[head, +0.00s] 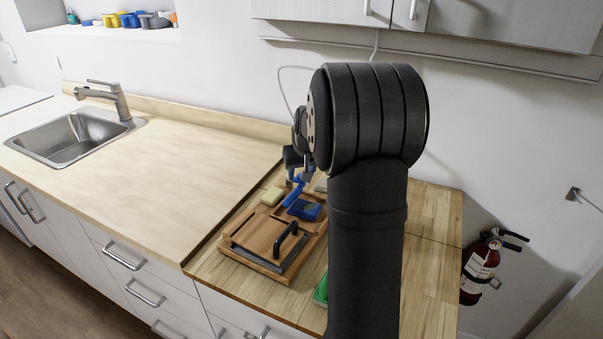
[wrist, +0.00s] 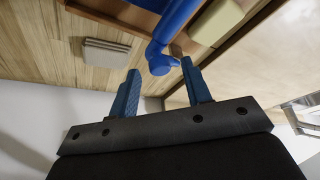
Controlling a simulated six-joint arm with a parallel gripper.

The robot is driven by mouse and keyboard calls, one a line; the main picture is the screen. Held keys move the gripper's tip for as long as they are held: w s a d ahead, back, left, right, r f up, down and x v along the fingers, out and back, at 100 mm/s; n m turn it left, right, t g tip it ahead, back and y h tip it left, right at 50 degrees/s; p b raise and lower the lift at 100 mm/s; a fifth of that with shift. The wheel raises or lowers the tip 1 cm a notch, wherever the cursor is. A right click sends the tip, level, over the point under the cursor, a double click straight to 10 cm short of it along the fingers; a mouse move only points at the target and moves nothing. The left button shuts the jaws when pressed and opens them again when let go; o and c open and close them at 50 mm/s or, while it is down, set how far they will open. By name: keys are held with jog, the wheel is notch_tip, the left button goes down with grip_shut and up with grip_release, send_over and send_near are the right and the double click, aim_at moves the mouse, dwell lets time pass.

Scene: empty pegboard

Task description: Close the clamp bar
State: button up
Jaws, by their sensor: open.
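A bright blue bar (head: 293,196), which I take for the clamp bar, stands tilted up at the back of a wooden fixture (head: 252,232). In the wrist view the blue bar (wrist: 172,32) runs down from the top edge and ends in a rounded knob (wrist: 160,62). My gripper (wrist: 157,78) is open, and the knob shows between its blue fingertips, apparently just beyond them. I cannot tell whether they touch. In the head view my gripper (head: 293,166) is just above the bar, partly hidden by my arm.
A dark blue block (head: 304,210) is beside the bar. The fixture carries a black handle (head: 287,236). A cream block (head: 271,196) is at its back left, and shows in the wrist view (wrist: 216,22). A green object (head: 321,290) lies at right. The left counter (head: 160,175) is clear.

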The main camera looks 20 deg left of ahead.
jog(key=shift+w+a+f, duration=0.1)
jog(key=shift+f, duration=0.3)
grip_shut()
jog(key=shift+d+f+y, duration=0.25)
jog(key=shift+d+y, duration=0.05)
jog(key=shift+y, duration=0.2)
grip_release()
jog(key=v, duration=1.7)
jog(key=shift+d, duration=0.2)
